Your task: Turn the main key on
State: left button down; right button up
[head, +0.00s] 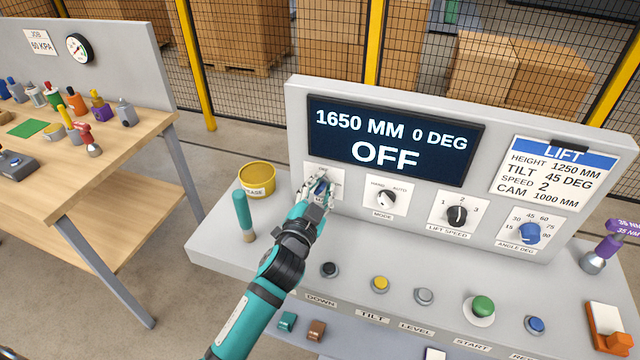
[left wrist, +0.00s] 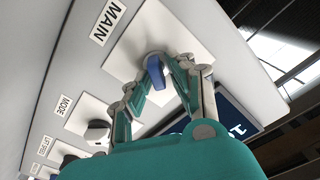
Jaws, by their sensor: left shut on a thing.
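The main key is a blue handle (left wrist: 155,72) on a white square plate marked MAIN (left wrist: 111,20), at the left end of the grey console panel. My left gripper (head: 319,191) reaches up to this plate in the head view and covers most of the key. In the left wrist view its two fingers (left wrist: 158,80) stand on either side of the blue key, and the gripper is shut on it. The screen (head: 390,140) reads 1650 MM, 0 DEG and OFF. My right gripper is not in view.
Right of the key are the mode knob (head: 386,198), lift speed knob (head: 457,214) and blue angle knob (head: 529,233). Buttons line the desk below. A yellow tub (head: 257,180) and a teal-handled brush (head: 243,215) stand left of my arm. A wooden workbench (head: 60,190) is further left.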

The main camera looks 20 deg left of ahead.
pick_arm(q)
jog(key=m+p, duration=0.1)
jog(key=m, duration=0.4)
jog(key=shift+d+m, duration=0.15)
jog(key=shift+m, duration=0.15)
jog(key=m+p, duration=0.1)
jog(key=m, duration=0.4)
jog(key=shift+w+f+m, duration=0.1)
jog(key=shift+m, duration=0.2)
jog(key=c, duration=1.5)
grip_release()
jog(key=shift+o, duration=0.6)
jog(key=shift+w+f, duration=0.15)
jog(key=shift+s+f, duration=0.1)
jog(key=shift+s, duration=0.1)
jog(key=s, duration=1.1)
jog(key=shift+s+a, duration=0.2)
jog(key=shift+s, duration=0.15)
